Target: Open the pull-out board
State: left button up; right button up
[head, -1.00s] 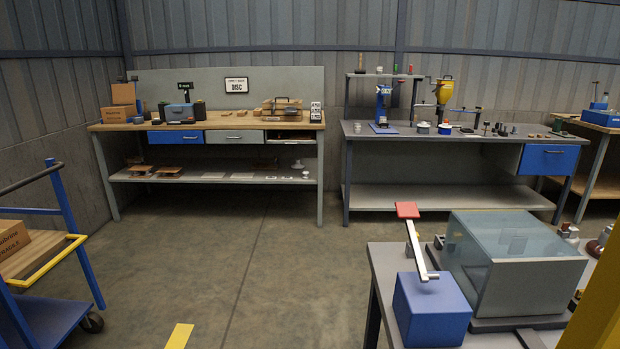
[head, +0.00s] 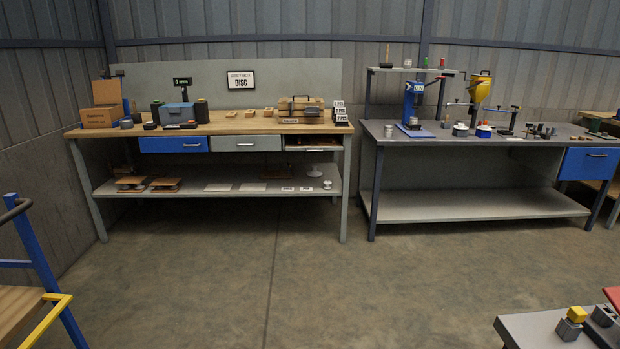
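A long bench with a wooden top (head: 222,128) stands against the back wall. Under its top are a blue drawer (head: 174,145), a grey drawer (head: 247,144) and, on the right, a narrow slot (head: 306,143) with a pale flat edge in it. This may be the pull-out board, but at this distance I cannot tell for certain. Both drawers look shut, with bar handles on their fronts. Neither of my grippers is in view.
A second bench (head: 470,205) with tools and a blue drawer (head: 589,163) stands to the right. A trolley with a blue post (head: 45,265) is at the left edge. A grey table (head: 530,330) pokes in at the lower right. The floor (head: 250,270) between is clear.

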aim_at(309, 141)
jog(key=i+u, duration=0.1)
jog(key=i, duration=2.6)
jog(key=j, duration=0.05)
